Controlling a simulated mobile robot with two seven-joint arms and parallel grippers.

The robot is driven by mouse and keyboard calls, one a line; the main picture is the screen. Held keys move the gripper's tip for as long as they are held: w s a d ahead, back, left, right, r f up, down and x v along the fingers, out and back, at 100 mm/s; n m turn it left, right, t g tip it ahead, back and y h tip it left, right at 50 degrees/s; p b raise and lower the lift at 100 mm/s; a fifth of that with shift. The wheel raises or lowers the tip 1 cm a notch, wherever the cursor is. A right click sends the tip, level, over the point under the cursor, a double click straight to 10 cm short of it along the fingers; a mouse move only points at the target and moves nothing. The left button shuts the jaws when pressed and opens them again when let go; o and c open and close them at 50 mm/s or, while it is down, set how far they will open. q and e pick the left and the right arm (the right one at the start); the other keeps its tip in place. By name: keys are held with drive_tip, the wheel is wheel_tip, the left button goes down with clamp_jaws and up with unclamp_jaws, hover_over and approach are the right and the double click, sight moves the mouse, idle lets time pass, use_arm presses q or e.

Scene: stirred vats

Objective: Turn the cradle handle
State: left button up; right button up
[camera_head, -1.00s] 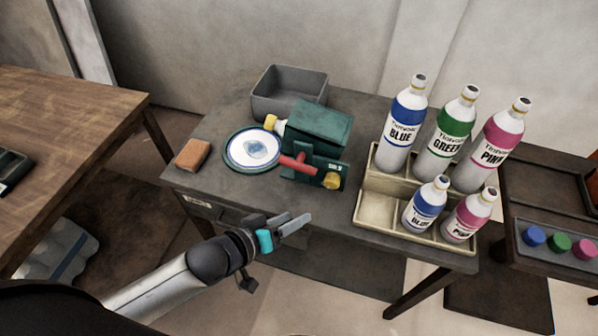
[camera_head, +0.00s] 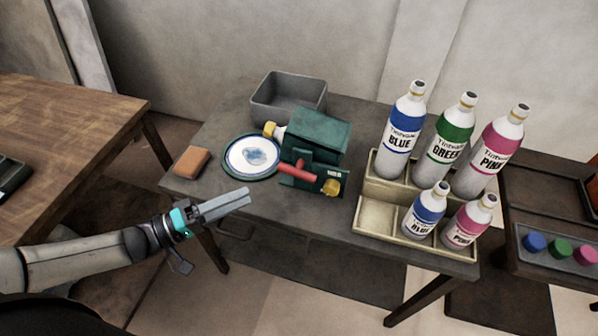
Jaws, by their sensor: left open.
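A dark green cradle (camera_head: 318,132) stands on the grey table, left of the bottle rack. Its red handle (camera_head: 297,171) sticks out on the near side, and a yellow knob (camera_head: 331,187) is at its lower right corner. A white piece with a yellow cap (camera_head: 271,130) shows at the cradle's left side; most of it is hidden. My left gripper (camera_head: 246,197) is open and empty, its fingers seen nearly edge-on. It is by the table's front edge, to the left of and nearer than the red handle, apart from it. My right gripper is out of view.
A blue-stained round plate (camera_head: 238,153), an orange block (camera_head: 192,162) and a grey bin (camera_head: 264,104) surround the cradle's left and back. A beige rack (camera_head: 374,215) with several labelled bottles stands to the right. The tabletop between cradle and front edge is clear.

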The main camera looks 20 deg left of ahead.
sight(299, 171)
use_arm(q)
drive_tip(key=b+x, duration=0.1)
drive_tip(key=x, duration=1.3)
drive_tip(key=shift+d+r, duration=0.1)
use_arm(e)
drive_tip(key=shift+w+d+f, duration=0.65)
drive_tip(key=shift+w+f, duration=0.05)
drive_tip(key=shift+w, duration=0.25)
use_arm(q)
drive_tip(key=shift+c, duration=0.4)
clamp_jaws()
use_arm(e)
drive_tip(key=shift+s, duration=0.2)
